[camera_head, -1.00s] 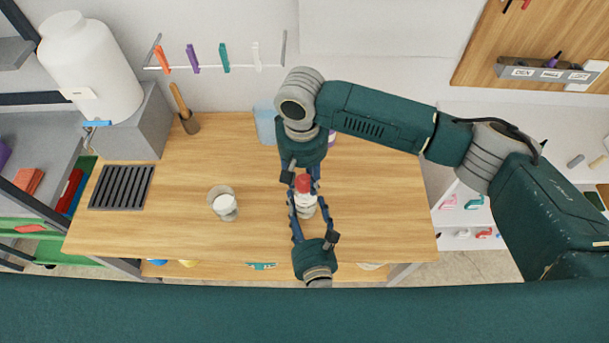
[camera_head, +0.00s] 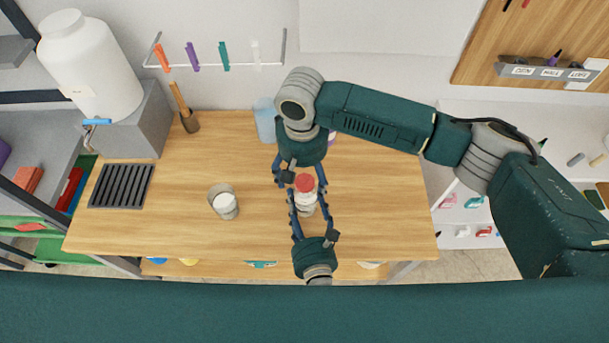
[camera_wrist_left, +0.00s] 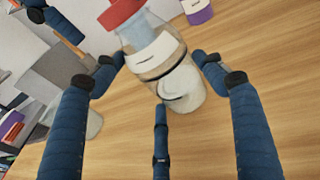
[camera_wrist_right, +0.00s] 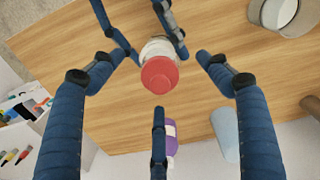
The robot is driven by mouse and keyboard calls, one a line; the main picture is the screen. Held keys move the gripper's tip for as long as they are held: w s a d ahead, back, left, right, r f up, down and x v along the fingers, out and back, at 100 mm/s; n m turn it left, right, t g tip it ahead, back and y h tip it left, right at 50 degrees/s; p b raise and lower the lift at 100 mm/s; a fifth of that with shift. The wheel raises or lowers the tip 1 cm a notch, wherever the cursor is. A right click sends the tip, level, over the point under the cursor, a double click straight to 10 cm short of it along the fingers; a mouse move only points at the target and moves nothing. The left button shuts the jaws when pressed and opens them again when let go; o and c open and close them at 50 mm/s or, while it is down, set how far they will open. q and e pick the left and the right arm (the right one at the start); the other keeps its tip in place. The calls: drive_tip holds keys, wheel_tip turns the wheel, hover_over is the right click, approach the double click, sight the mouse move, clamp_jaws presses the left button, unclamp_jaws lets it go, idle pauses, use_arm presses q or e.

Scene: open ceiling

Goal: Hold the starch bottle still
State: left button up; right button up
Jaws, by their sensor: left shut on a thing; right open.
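The starch bottle (camera_head: 306,199), clear with a white label and a red cap (camera_head: 305,183), stands upright on the wooden table (camera_head: 380,215). My left gripper (camera_head: 307,203) reaches in from the front and is shut on the bottle's body. In the left wrist view, the bottle (camera_wrist_left: 160,55) sits between its fingers, tilted in the picture. My right gripper (camera_head: 300,178) is open, its fingers spread around the cap from behind. In the right wrist view, the cap (camera_wrist_right: 160,73) shows between the spread fingers, apart from them.
A glass beaker (camera_head: 224,203) with white contents stands left of the bottle. A pale blue container (camera_head: 265,122) and a purple-labelled bottle (camera_head: 331,138) stand behind my right gripper. A dark grate (camera_head: 122,186) lies at the left. The table's right part is clear.

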use_arm(q)
drive_tip(key=shift+f, duration=0.1)
use_arm(e)
drive_tip(key=shift+r, duration=3)
use_arm(q)
drive_tip(key=o, duration=1.3)
drive_tip(key=shift+o, duration=0.2)
drive_tip(key=v, duration=1.2)
